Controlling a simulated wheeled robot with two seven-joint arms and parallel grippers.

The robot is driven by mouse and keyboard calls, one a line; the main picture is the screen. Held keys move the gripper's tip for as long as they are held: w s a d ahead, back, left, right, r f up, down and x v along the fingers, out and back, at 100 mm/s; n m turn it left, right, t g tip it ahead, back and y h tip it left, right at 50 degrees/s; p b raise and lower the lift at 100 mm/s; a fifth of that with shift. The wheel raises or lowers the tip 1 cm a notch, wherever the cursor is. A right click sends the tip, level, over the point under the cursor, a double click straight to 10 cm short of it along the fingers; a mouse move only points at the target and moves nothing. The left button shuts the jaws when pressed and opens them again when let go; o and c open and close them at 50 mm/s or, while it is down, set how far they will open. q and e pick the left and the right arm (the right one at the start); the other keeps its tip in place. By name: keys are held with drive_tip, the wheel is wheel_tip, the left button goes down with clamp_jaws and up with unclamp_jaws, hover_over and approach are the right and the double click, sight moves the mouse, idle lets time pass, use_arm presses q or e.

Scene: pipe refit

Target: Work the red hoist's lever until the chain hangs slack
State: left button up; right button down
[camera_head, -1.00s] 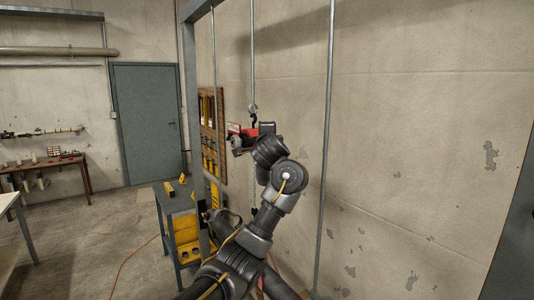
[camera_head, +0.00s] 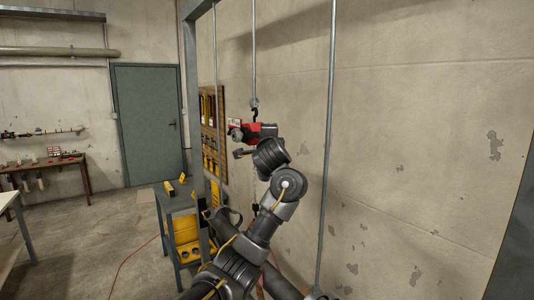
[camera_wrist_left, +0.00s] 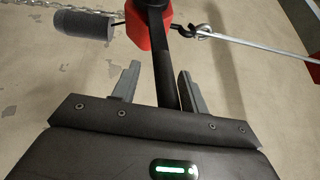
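The red hoist (camera_head: 238,126) hangs from a hook (camera_head: 254,103) on a thin vertical rod, left of centre in the head view. Its red body (camera_wrist_left: 140,22) and a grey cylinder (camera_wrist_left: 82,23) show at the top of the left wrist view. Its black lever (camera_wrist_left: 162,60) runs down between the fingers of my left gripper (camera_wrist_left: 158,70), which is open, with a gap on the left side. A chain (camera_wrist_left: 75,8) crosses the upper left; its tension is hard to judge. A dark arm end (camera_head: 215,215) shows low in the head view; I cannot make out my right gripper there.
A tool board (camera_head: 213,130) hangs on the wall behind. A cart with yellow bins (camera_head: 184,235) stands lower left.

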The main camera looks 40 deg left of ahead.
use_arm(q)
drive_tip(key=shift+w+d+f, duration=0.1)
drive_tip(key=shift+d+f, duration=0.05)
drive_tip(key=shift+f, duration=0.05)
drive_tip(key=shift+m+t+y, duration=0.4)
drive_tip(key=shift+m+t, duration=0.1)
drive_tip(key=shift+t, duration=0.1)
wheel_tip(320, 180, down, 4)
drive_tip(key=b, duration=0.4)
drive_tip(key=shift+f, duration=0.1)
drive_tip(key=shift+m+t+y, duration=0.3)
drive_tip(key=shift+m+t, duration=0.2)
drive_tip(key=shift+t, duration=0.1)
drive_tip(key=f+b, duration=0.1)
drive_tip(key=a+f+b, duration=0.1)
drive_tip(key=b, duration=0.1)
drive_tip(key=f+b, duration=0.1)
drive_tip(key=shift+w+a+f, duration=0.15)
drive_tip(key=shift+a+f, duration=0.1)
drive_tip(key=shift+f, duration=0.1)
drive_tip(key=shift+d, duration=0.1)
